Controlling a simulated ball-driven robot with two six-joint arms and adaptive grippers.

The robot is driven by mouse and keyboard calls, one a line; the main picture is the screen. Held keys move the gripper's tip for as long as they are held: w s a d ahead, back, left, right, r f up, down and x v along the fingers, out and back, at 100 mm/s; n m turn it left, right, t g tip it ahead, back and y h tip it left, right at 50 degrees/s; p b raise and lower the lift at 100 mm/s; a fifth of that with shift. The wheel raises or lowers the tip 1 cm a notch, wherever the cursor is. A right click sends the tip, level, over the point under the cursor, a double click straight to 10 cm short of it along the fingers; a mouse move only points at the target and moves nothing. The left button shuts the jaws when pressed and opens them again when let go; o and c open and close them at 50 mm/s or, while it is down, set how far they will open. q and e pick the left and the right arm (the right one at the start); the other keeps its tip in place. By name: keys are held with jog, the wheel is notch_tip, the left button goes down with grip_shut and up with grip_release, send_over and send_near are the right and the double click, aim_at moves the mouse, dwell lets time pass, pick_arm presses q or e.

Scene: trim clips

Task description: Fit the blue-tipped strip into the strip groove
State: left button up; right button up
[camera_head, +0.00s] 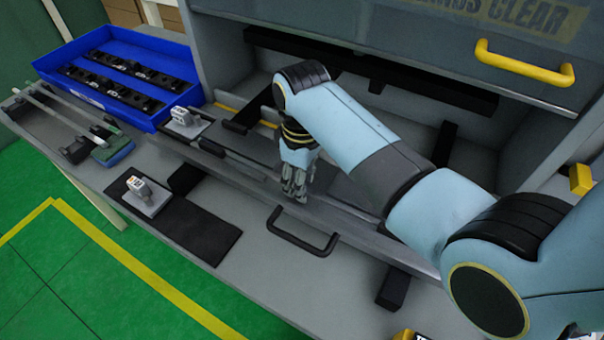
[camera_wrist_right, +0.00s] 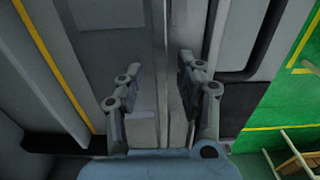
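My right gripper (camera_head: 294,190) points down over the long grey rail (camera_head: 345,215) across the middle of the bench. In the right wrist view my right gripper (camera_wrist_right: 158,72) has its fingers apart, with bare grey rail surface (camera_wrist_right: 158,30) between them and nothing held. Thin light strips (camera_head: 62,112) lie at the far left of the head view on dark holders, with a blue block (camera_head: 113,151) at their right end. I cannot tell whether the block belongs to a strip or a holder. The strip groove is not clearly distinguishable along the rail. My left gripper is out of view.
A blue tray (camera_head: 60,70) with several black clip parts stands at the back left. A black handle (camera_head: 300,232) is in front of the rail. A yellow-handled cover (camera_head: 525,65) hangs above.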

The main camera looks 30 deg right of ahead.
notch_tip(320, 180, up, 6)
jog(key=shift+f, duration=0.15)
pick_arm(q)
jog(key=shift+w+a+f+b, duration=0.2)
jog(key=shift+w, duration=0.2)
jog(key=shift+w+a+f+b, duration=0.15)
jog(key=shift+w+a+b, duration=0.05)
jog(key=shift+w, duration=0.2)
pick_arm(e)
notch_tip(320, 180, up, 6)
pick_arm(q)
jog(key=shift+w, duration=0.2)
